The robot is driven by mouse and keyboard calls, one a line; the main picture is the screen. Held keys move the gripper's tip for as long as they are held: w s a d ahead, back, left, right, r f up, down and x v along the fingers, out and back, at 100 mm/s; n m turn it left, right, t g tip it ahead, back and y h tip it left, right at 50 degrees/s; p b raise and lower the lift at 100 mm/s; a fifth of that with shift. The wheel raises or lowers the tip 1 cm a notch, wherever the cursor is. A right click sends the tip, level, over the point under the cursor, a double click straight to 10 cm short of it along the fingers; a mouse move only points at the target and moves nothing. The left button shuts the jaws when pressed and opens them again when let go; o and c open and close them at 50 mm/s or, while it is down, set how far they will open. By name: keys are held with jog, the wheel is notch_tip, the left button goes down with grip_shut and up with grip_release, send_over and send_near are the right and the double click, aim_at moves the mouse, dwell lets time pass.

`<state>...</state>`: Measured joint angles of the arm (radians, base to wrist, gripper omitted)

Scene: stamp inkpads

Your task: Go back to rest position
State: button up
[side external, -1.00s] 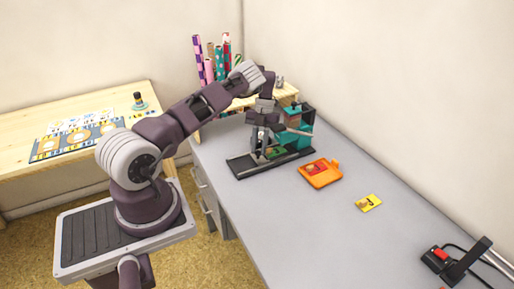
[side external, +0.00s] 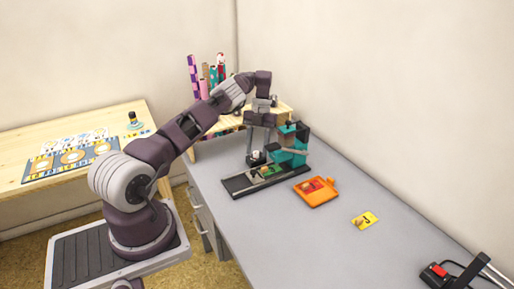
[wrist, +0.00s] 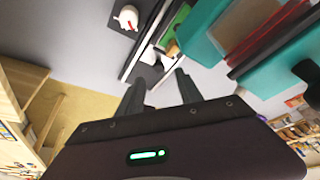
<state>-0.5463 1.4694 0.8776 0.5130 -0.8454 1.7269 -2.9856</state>
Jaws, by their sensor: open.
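My gripper (side external: 259,143) is open and empty, raised above the dark tray (side external: 238,184) on the grey desk. Its two spread fingers also show in the wrist view (wrist: 157,92). A teal press-like device (side external: 290,155) stands at the tray's back right, beside the gripper. A green inkpad (side external: 268,171) lies on the tray.
Rolled papers (side external: 207,78) stand on a wooden shelf behind the arm. A black device with a red button (side external: 437,272) sits at the lower right. A wooden table (side external: 120,115) with patterned sheets stands at the left. The front of the grey desk (side external: 290,245) is clear.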

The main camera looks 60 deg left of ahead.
jog(key=shift+r, duration=0.3)
jog(key=w+d+r+m+t+y, duration=0.1)
jog(key=w+r+m, duration=0.15)
jog(key=r, duration=0.55)
jog(key=w+d+r+m+t, duration=0.15)
jog(key=r+m, duration=0.25)
jog(key=r, duration=0.4)
jog(key=s+d+r+m+t, duration=0.1)
jog(key=s+d+r+m, duration=0.2)
jog(key=d+r+m, duration=0.35)
jog(key=s+d+r+m+t, duration=0.2)
jog(key=s+d+r+m, duration=0.1)
jog(key=d+r+m, duration=0.4)
jog(key=s+d+r+m, duration=0.4)
jog(key=s+d+m, duration=0.5)
jog(key=d, duration=0.1)
jog(key=s+d+f+m+t+y, duration=0.1)
jog(key=s+d+f+m, duration=0.2)
jog(key=s+m, duration=0.4)
jog(key=s+d+f+m+t+y, duration=0.1)
jog(key=s+d+f+m+t, duration=0.1)
jog(key=s+m, duration=0.6)
jog(key=shift+s+d+f+m, duration=0.2)
jog(key=shift+d+f+m, duration=0.3)
jog(key=shift+d, duration=0.5)
